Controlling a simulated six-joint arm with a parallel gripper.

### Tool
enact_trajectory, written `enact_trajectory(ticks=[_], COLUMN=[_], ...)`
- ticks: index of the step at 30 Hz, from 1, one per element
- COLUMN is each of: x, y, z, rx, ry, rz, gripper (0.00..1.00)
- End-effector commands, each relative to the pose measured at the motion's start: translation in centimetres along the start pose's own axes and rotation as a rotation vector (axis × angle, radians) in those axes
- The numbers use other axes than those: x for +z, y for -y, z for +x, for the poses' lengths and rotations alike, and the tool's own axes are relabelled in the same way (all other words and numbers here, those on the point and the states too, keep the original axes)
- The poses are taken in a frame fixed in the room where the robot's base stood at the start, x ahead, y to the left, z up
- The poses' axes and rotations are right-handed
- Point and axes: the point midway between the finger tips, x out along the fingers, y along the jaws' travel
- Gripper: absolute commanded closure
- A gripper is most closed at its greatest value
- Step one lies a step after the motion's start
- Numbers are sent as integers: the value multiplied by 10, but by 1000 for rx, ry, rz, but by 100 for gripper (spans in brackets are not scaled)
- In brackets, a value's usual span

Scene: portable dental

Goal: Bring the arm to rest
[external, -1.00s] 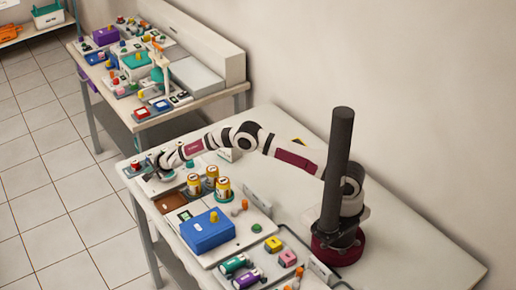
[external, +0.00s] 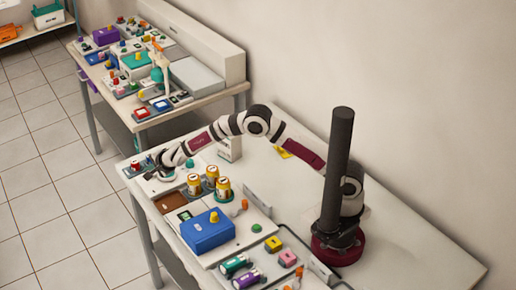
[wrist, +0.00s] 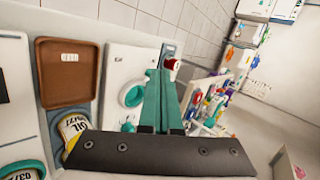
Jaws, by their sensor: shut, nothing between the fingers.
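My gripper (external: 151,175) is at the far left end of my arm, low over the left end of the near bench. In the wrist view its two teal fingers (wrist: 158,76) lie together, shut and empty. They point toward a white panel (wrist: 128,60) with a teal ring (wrist: 133,95), partly hidden behind them. I cannot tell whether the fingertips touch the panel. My arm arches over the bench with its elbow raised.
Several yellow-and-white cans (external: 212,172) stand close to the gripper, near a brown tray (wrist: 68,85). A blue box (external: 207,232) stands nearer the camera. A red knob (wrist: 172,65) is beside the fingers. The bench's right end (external: 410,255) is clear.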

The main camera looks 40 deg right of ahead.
Motion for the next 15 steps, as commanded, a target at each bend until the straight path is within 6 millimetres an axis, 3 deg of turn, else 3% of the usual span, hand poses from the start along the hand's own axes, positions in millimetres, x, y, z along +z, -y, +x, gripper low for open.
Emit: enact_trajectory(ticks=[10, 13, 15], x=[-1, -15, -36], y=[4, 35, 69], z=[-2, -23, -63], rx=[-5, -57, -115], ry=[6, 70, 168], rz=[-2, -42, -124], gripper=[100, 100, 100])
